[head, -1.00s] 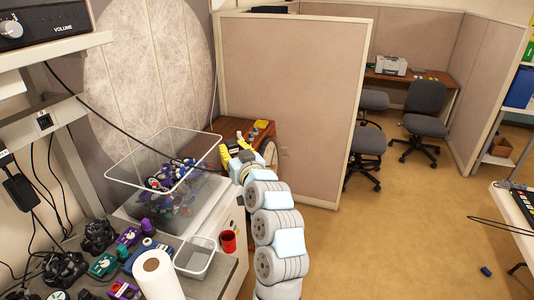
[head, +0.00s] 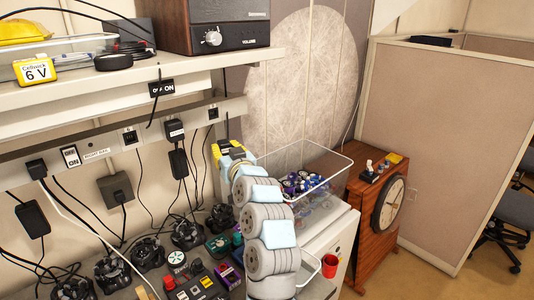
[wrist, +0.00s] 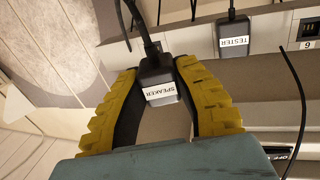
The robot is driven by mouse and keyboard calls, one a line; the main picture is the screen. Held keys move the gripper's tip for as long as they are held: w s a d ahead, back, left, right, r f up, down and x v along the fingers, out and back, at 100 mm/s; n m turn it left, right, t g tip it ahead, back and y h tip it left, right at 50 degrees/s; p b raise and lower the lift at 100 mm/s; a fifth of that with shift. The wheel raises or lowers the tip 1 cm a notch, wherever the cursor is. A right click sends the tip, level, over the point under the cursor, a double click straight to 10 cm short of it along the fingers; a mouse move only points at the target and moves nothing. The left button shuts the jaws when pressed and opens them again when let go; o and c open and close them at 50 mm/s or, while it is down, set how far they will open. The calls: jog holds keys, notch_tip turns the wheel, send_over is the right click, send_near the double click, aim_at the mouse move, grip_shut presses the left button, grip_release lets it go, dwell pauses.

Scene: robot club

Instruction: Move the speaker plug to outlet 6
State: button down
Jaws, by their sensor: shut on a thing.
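My gripper (head: 232,150) is in front of the wall near the right end of the outlet rail (head: 75,155). In the wrist view its yellow fingers (wrist: 158,95) are shut on the black speaker plug (wrist: 157,77), whose white label reads SPEAKER. A black cord runs up from the plug. I cannot tell whether the plug touches the rail. Outlet 6 (wrist: 310,29), with a 6 label, is at the right edge of the wrist view, beyond the tester plug (wrist: 232,32). Its socket looks empty.
Black adapters (head: 115,188) and hanging cords fill the wall by the rail. A shelf (head: 110,85) with a wooden amplifier (head: 225,22) is above. A loose black cord (wrist: 299,100) crosses the wrist view's right side.

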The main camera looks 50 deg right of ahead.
aim_at(129, 137)
jog(key=shift+w+a+r+n+t+y+p, duration=0.25)
jog(key=shift+w+a+r+n+y, duration=0.4)
jog(key=shift+w+a, duration=2.05)
jog(key=shift+w+a+r+n+t+y+p, duration=0.15)
jog(key=shift+w+a+r+n+y+p, duration=0.4)
jog(key=shift+w+a, duration=2.15)
jog(key=shift+w+a+r+n+t+y, duration=0.2)
jog(key=shift+w+a+r+n+y, duration=0.75)
jog(key=shift+a, duration=2.8)
jog(key=shift+w+f+m, duration=0.2)
jog(key=shift+w+m, duration=0.1)
jog(key=shift+w, duration=0.2)
jog(key=shift+w+f+m, duration=0.15)
jog(key=shift+w+m, duration=0.1)
jog(key=shift+w, duration=0.2)
jog(key=shift+f+b, duration=0.1)
jog(key=shift+b, duration=1)
jog(key=shift+w+d+b, duration=0.1)
jog(key=shift+w+b, duration=0.3)
jog(key=shift+w+b, duration=0.25)
jog(key=shift+b, duration=0.45)
jog(key=shift+w+b, duration=0.1)
jog(key=shift+b, duration=0.2)
